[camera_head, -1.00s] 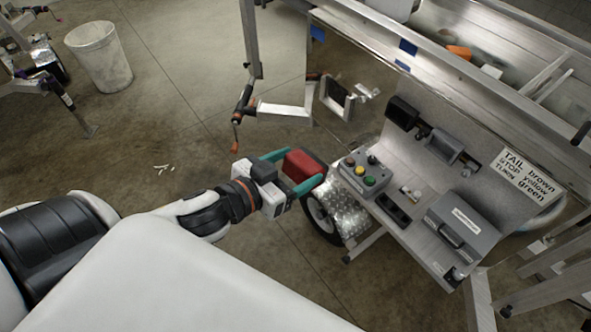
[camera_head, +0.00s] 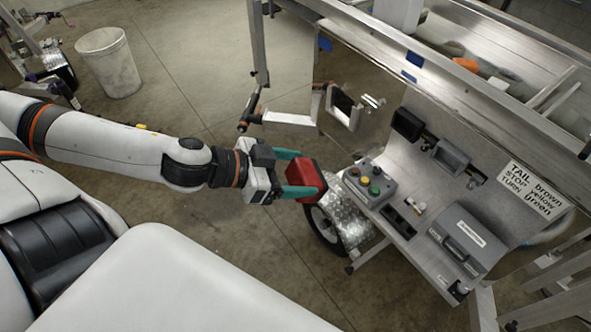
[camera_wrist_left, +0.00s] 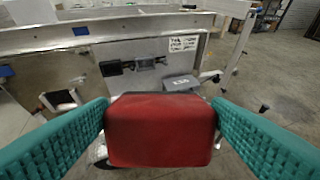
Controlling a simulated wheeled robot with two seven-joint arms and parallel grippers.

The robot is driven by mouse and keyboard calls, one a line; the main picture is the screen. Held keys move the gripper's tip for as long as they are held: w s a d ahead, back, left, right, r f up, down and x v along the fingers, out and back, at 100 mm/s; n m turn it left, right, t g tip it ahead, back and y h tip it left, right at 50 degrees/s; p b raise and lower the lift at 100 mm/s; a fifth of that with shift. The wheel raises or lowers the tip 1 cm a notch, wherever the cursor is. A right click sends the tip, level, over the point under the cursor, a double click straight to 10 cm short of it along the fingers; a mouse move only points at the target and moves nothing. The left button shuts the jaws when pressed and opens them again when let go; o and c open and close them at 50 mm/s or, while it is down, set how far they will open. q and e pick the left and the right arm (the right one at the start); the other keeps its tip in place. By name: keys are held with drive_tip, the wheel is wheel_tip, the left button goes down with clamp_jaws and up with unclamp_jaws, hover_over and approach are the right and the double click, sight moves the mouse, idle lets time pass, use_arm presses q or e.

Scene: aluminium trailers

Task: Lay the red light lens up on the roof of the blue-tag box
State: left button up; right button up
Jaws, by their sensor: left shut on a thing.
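The red light lens (camera_head: 309,177) is a red block held between the teal fingers of my left gripper (camera_head: 302,174), in front of the trailer side. It fills the lower middle of the left wrist view (camera_wrist_left: 160,130), with a finger on each side. Blue tags (camera_head: 408,76) are stuck on the trailer's side and rail. A black box (camera_head: 407,123) and a grey box (camera_head: 450,154) are mounted on the metal panel, right of the lens. I cannot tell which box is the blue-tag one. My right gripper is out of view.
A metal shelf holds a button box (camera_head: 370,182) and a grey case (camera_head: 459,244). A printed wire-colour sign (camera_head: 536,190) is on the panel. A silver open frame (camera_head: 343,106) stands out near the trailer. A white bin (camera_head: 109,62) is on the open floor at left.

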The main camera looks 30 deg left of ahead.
use_arm(q)
drive_tip(key=shift+d+r+m+g, duration=0.1)
drive_tip(key=shift+r+m+g, duration=0.05)
drive_tip(key=shift+m+g, duration=0.25)
drive_tip(key=shift+h, duration=0.3)
